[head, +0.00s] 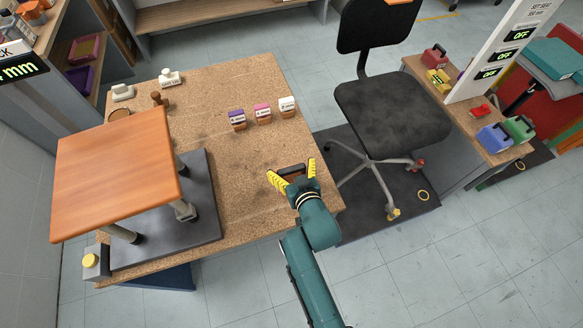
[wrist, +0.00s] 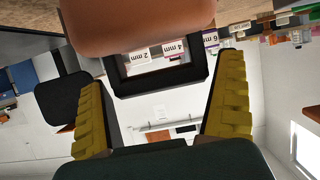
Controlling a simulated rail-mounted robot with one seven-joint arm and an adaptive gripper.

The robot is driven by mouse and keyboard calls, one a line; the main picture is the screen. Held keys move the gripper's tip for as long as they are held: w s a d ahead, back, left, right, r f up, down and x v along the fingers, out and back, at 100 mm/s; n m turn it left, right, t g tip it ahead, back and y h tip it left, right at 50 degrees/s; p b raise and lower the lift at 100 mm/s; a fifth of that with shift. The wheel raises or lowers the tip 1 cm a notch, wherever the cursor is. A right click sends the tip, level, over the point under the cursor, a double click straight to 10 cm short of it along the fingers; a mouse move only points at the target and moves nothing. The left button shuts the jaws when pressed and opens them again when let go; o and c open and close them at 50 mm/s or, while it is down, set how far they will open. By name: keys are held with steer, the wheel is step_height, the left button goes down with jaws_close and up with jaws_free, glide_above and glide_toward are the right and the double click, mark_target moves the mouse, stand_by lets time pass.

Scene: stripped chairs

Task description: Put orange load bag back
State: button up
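An orange-brown block with a black frame handle, seemingly the orange load bag (wrist: 140,25), stands near the right front edge of the cork-topped table (head: 225,190). In the head view only a small dark and brown part of it (head: 292,170) shows between my fingers. My gripper (head: 293,174) is open, its yellow fingers spread either side of the bag. In the wrist view, whose picture is upside down, my gripper (wrist: 160,105) has a finger on each side of the handle, with narrow gaps.
Red (head: 434,56), yellow (head: 438,80), blue (head: 493,138) and green (head: 519,129) handled bags stand on the right bench (head: 455,115). An office chair (head: 390,115) stands between. An orange-topped stool (head: 118,170) and labelled blocks (head: 262,113) are on the table.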

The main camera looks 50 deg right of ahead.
steer(key=shift+s+r, duration=0.1)
steer(key=shift+r, duration=0.15)
steer(key=p+v, duration=0.4)
steer(key=v, duration=0.8)
steer(key=w+a+r+n+t, duration=0.1)
steer(key=w+a+r+t, duration=0.15)
steer(key=r, duration=0.45)
steer(key=w+a+r+t+y, duration=0.1)
steer(key=w+r, duration=0.3)
steer(key=r, duration=0.3)
steer(key=w+a+r+n+t, duration=0.1)
steer(key=w+a+r, duration=0.15)
steer(key=r, duration=0.45)
steer(key=s+a+r+n+t+y, duration=0.1)
steer(key=a+r, duration=0.4)
steer(key=r, duration=0.6)
steer(key=s+a+r+n+t+y, duration=0.1)
steer(key=a+r+t, duration=0.4)
steer(key=r, duration=0.7)
steer(key=a+n+y, duration=0.1)
steer(key=y, duration=0.1)
steer(key=shift+y, duration=0.4)
step_height(320, 180, up, 39)
steer(key=p, duration=3.9)
